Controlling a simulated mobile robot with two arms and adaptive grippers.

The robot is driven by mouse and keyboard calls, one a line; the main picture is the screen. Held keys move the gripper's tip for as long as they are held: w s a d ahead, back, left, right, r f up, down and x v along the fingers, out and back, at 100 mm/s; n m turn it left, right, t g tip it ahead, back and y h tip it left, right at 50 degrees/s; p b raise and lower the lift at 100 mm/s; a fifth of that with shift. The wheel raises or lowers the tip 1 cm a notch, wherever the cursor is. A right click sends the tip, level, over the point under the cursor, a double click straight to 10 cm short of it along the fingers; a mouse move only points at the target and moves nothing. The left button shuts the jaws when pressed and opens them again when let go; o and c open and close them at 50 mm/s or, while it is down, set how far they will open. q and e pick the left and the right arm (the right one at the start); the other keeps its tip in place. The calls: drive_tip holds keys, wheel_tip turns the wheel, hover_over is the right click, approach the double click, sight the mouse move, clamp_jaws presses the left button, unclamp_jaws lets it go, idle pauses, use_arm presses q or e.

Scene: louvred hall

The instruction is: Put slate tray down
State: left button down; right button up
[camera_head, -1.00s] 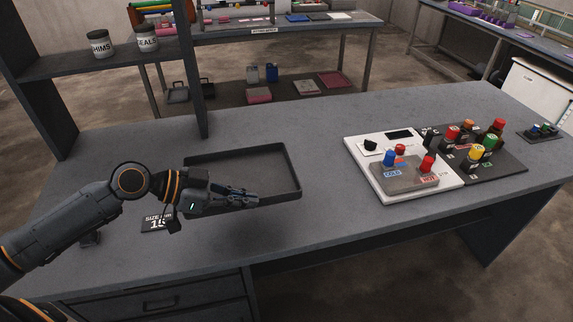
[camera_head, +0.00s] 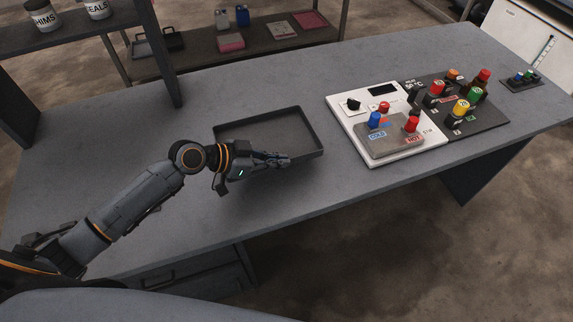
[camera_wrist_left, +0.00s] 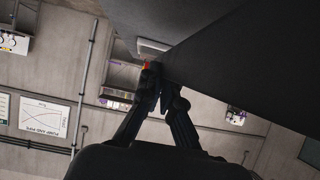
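The slate tray (camera_head: 298,112) is a shallow, dark rectangular tray with a low rim, at the middle of the workbench (camera_head: 300,195) in the head view. My left gripper (camera_head: 284,160) is at its near side, with the fingers closed at the rim. In the left wrist view the fingertips (camera_wrist_left: 155,78) come together at the edge of a large dark surface, the tray (camera_wrist_left: 245,60). The tray looks level and empty. I cannot tell whether its underside touches the bench. My right gripper is not in view.
A white panel (camera_head: 338,105) with a grey plate and coloured knobs stands close right of the tray. A black board (camera_head: 490,118) with several coloured knobs adjoins it. A shelf upright (camera_head: 160,60) rises at the back left. The bench front is clear.

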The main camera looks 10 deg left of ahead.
sight(287, 181)
use_arm(q)
drive_tip(key=shift+w+d+f, duration=0.4)
drive_tip(key=shift+d+f, duration=0.3)
drive_tip(key=shift+f, duration=0.15)
drive_tip(key=shift+d+f, duration=0.2)
drive_tip(key=shift+f, duration=0.05)
wheel_tip(287, 181, down, 3)
drive_tip(key=shift+w+d+f+p, duration=0.1)
drive_tip(key=shift+w+d+p, duration=0.05)
drive_tip(key=shift+p, duration=0.75)
drive_tip(key=shift+f, duration=0.2)
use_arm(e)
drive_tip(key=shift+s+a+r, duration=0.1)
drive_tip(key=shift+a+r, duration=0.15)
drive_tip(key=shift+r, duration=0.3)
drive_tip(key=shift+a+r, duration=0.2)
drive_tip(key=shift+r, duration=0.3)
use_arm(q)
drive_tip(key=c, duration=2)
unclamp_jaws()
drive_tip(key=shift+f, duration=0.2)
drive_tip(key=o, duration=0.5)
drive_tip(key=shift+r, duration=0.1)
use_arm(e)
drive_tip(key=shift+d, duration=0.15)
